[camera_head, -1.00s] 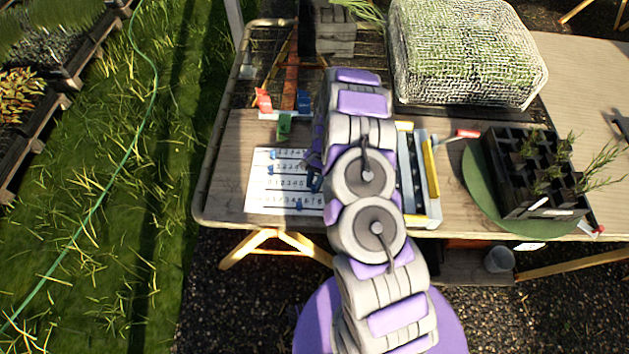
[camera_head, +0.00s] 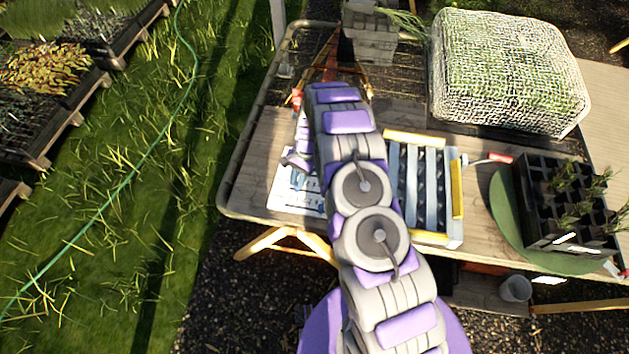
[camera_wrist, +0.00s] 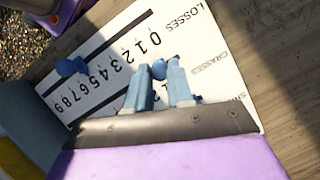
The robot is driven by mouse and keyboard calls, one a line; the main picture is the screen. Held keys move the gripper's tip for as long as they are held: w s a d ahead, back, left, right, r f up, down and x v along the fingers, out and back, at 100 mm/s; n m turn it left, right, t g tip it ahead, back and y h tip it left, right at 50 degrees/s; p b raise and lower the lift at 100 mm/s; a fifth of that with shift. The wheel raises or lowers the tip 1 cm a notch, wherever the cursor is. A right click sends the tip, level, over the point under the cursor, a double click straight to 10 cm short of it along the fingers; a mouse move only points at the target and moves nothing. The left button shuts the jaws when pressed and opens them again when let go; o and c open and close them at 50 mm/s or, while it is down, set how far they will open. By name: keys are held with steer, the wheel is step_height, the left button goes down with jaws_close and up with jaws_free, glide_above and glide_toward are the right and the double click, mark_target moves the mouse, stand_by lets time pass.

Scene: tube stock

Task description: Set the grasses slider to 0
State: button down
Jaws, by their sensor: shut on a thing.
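The white slider board (camera_head: 281,191) lies at the left end of the wooden table, partly hidden by my arm. In the wrist view the board (camera_wrist: 222,88) shows a label reading "GRASSES", a cut-off "LOSSES" label, and digits 0 to 9. My gripper (camera_wrist: 158,66) is shut on a blue slider knob (camera_wrist: 159,71) on the row beside the GRASSES label. This knob is near the label end of its row; the digits under it are hidden by my fingers. Another blue knob (camera_wrist: 70,66) sits in the upper slot, near the high digits.
A black cell tray (camera_head: 545,200) stands on a green round mat (camera_head: 505,225). A netted tray of seedlings (camera_head: 505,75) and grey blocks (camera_head: 372,40) are behind. The table's left edge is close to the board.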

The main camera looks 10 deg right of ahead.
steer(key=shift+w+a, duration=0.3)
steer(key=shift+a, duration=0.55)
steer(key=shift+d+r, duration=0.1)
steer(key=c, duration=1.4)
jaws_free()
steer(key=o, duration=0.4)
steer(key=shift+a, duration=0.3)
steer(key=shift+d, duration=0.15)
